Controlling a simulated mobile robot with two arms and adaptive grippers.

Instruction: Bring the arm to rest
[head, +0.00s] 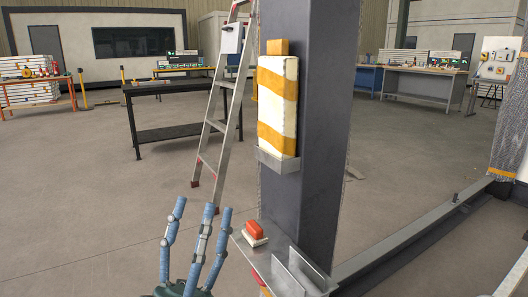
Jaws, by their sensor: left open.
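My left gripper (193,238) shows at the bottom, left of the middle. Its blue-grey jointed fingers point up and stand apart, with nothing between them. It is left of a small metal shelf (262,262) on a dark steel post (318,130). My right gripper is not in the head view.
A white and orange striped pack (278,105) stands in a metal holder on the post. A steel beam (410,235) runs along the floor at right. Open floor (80,205) lies at left.

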